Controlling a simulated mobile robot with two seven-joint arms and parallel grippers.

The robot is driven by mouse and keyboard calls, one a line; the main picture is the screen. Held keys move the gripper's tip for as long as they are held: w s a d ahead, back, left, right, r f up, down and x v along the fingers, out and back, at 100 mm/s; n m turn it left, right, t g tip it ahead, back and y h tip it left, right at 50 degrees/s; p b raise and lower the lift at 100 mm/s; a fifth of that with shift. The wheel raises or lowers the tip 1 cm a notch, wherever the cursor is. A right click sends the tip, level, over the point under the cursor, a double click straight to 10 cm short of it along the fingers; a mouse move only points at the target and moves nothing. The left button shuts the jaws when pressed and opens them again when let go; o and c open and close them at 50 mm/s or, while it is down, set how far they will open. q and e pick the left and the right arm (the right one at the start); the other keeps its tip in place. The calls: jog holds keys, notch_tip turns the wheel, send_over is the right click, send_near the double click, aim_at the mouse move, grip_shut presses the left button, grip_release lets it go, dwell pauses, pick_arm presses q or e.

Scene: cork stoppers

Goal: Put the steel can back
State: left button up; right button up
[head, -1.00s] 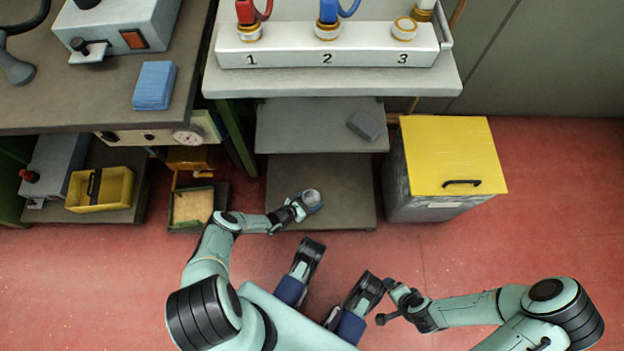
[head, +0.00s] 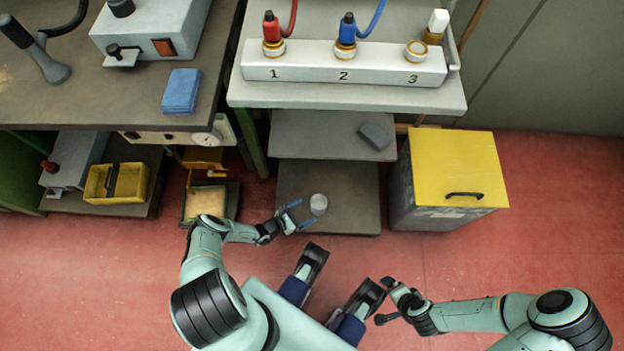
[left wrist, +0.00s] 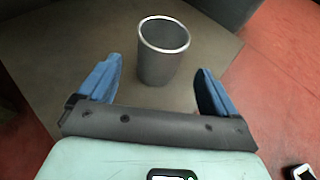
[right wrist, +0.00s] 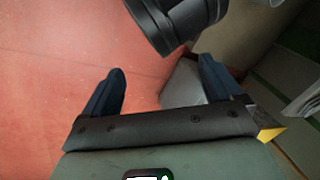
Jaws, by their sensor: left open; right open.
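The steel can (head: 318,204) stands upright on the lowest shelf (head: 345,212) of the stand, near its left side. In the left wrist view the can (left wrist: 163,52) is open at the top, looks empty and stands just beyond the fingertips. My left gripper (head: 296,215) is open beside the can, with its fingers apart and nothing between them; it also shows in the left wrist view (left wrist: 158,82). My right gripper (head: 383,300) is open and empty over the red floor, well away from the shelf; it also shows in the right wrist view (right wrist: 162,90).
Above is a white rack (head: 345,64) with places 1, 2 and 3. A grey block (head: 376,135) lies on the middle shelf (head: 310,135). A bin with a yellow lid (head: 455,165) stands right of the shelves. A tray (head: 205,203) stands at the left. Red floor is clear at right.

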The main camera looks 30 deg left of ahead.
pick_arm(q)
jog(key=shift+p+v, duration=0.3)
jog(key=shift+v, duration=1.2)
pick_arm(e)
jog(key=shift+s+a+r+g, duration=0.35)
jog(key=shift+s+r, duration=0.2)
jog(key=shift+s, duration=0.25)
